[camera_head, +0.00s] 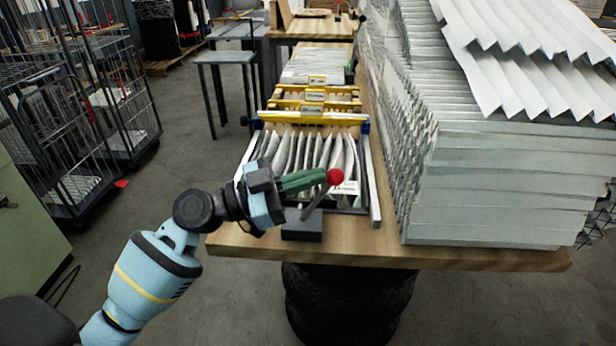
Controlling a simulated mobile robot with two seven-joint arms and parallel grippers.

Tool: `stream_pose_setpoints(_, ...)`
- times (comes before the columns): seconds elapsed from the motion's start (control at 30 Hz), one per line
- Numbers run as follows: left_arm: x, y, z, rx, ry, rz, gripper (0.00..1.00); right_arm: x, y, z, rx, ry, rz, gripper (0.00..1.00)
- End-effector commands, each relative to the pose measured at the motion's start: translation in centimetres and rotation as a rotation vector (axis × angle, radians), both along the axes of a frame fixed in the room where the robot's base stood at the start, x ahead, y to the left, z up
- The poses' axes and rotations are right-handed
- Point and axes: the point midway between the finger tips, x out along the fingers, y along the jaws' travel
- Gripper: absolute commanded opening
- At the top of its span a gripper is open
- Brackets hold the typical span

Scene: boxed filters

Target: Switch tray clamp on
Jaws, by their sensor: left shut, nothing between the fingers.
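A tray (375,190) of upright white filter sheets (312,154) stands on the wooden table. At its front is a dark clamp block (302,226) with a slanted grey lever (314,203) topped by a red ball knob (335,177). My left gripper (322,178) is shut, its green fingers pointing right. The fingertips are at the red knob, touching it or very close; I cannot tell which. The gripper hides part of the tray's front left and some of the lever. My right gripper is not in view.
Tall stacks of pleated filters (500,180) fill the table's right side. More filters with yellow bars (310,105) lie behind the tray. Wire cage trolleys (90,90) stand at the left. The table's front edge (470,258) is clear.

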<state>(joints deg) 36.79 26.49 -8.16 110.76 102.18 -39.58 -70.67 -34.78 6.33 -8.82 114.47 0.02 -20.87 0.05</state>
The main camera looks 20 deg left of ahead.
Motion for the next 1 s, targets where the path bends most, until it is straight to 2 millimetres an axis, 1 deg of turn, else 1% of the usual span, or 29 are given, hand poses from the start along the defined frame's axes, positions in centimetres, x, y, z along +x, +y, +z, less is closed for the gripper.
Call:
stream_pose_setpoints(0.17, 0.3, -0.7, -0.1, 0.045, 0.009, -0.002, 0.00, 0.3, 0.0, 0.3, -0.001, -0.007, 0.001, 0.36)
stream_pose_setpoints(0.37, 0.8, -1.7, -0.6, 0.109, 0.030, 0.000, 0.00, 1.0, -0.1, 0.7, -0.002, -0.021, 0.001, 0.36)
stream_pose_setpoints(0.77, 0.8, -1.9, -1.1, 0.118, 0.040, -0.004, 0.00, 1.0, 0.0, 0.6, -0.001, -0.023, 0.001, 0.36)
stream_pose_setpoints(1.0, 0.7, -2.2, -0.5, 0.118, 0.037, -0.004, 0.00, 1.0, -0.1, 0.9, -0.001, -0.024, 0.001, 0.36)
